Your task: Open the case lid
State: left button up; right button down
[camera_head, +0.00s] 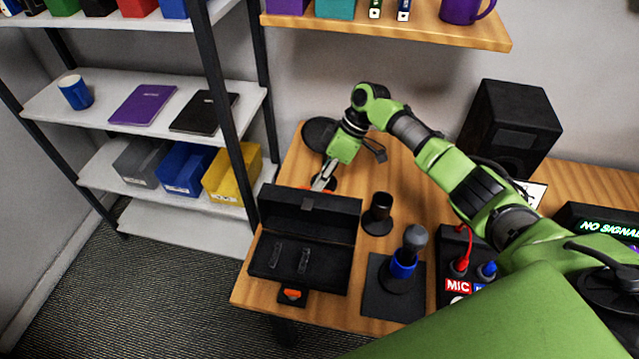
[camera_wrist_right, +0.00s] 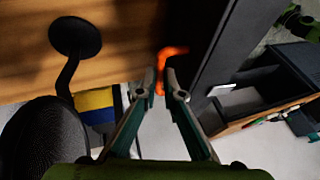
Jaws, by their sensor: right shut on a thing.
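The black case stands at the table's left front corner, its lid (camera_head: 308,222) raised and tilted up at the back. Its lower tray (camera_head: 288,272) is exposed, with two small dark pieces inside. My right gripper (camera_head: 320,182) is behind the lid's upper edge, its fingers shut on the orange tab of the lid. In the right wrist view, the fingers (camera_wrist_right: 160,82) close at the orange tab (camera_wrist_right: 168,56) beside the dark lid (camera_wrist_right: 228,50). The exact contact is partly hidden. My left gripper is not in view.
A black cup-like holder (camera_head: 378,212) and a microphone on a stand (camera_head: 407,262) are right of the case. A box with red and blue plugs (camera_head: 462,262) and a black speaker (camera_head: 510,125) are farther right. A shelf with bins (camera_head: 185,168) is left.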

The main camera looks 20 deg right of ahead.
jog(key=shift+w+r, duration=0.15)
jog(key=c, duration=2.2)
grip_release()
jog(key=shift+o, duration=0.2)
jog(key=shift+d, duration=0.1)
jog(key=v, duration=0.7)
jog(key=shift+d+r, duration=0.15)
jog(key=shift+r, duration=0.15)
jog(key=shift+c, duration=0.4)
